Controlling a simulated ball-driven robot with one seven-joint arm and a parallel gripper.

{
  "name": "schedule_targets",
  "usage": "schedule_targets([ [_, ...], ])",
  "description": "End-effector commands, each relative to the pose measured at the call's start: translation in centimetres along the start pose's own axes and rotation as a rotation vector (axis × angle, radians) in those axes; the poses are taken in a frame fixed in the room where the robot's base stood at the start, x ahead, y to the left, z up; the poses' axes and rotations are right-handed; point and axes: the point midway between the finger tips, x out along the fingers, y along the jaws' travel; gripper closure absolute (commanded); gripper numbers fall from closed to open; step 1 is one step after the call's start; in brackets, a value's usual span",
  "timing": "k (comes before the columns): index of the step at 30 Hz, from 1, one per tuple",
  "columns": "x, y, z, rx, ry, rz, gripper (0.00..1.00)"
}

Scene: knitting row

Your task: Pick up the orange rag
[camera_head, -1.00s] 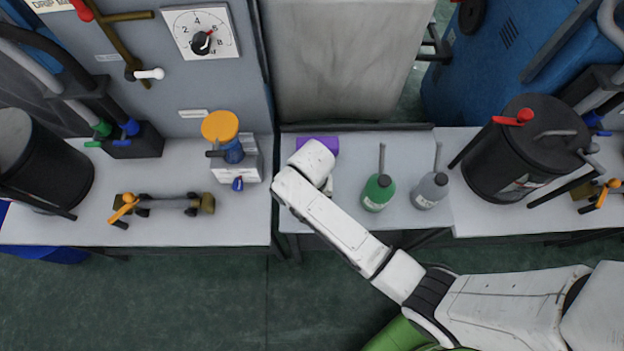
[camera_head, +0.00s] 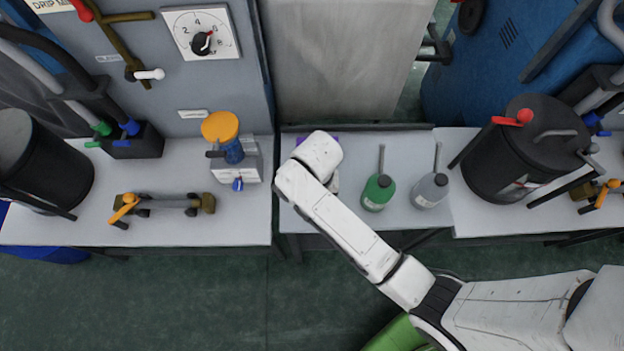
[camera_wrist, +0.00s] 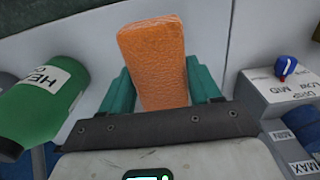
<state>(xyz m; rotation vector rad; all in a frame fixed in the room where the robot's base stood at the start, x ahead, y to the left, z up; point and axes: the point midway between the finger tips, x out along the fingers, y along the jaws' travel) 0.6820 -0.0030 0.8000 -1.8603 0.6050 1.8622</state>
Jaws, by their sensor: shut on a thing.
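The orange rag (camera_wrist: 155,62) is a folded, textured block in the wrist view. It stands between the two green fingers of my gripper (camera_wrist: 160,78), which are shut on it. Its upper part sticks out past the fingertips. The head view shows only the back of my white wrist over the middle bench, which hides the fingers and the rag there.
A purple thing (camera_head: 330,138) is mostly hidden behind my wrist. A green bottle (camera_head: 377,192) and a grey bottle (camera_head: 430,190) stand to the right. A box with an orange-capped blue fitting (camera_head: 221,127) stands left. The bench front (camera_head: 400,222) is mostly clear.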

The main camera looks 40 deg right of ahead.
Motion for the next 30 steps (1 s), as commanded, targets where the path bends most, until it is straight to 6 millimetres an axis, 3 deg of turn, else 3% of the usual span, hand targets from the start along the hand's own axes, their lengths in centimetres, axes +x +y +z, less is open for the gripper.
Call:
schedule_targets([
  [6,-4.5,2.9,2.6,0.001,0.002,-0.002,0.67],
  [12,-6.3,6.3,5.7,0.001,0.0,0.0,0.67],
  [19,-7.8,8.6,7.9,0.001,0.0,0.0,0.67],
  [30,-8.3,9.3,8.5,0.0,0.0,0.0,0.67],
])
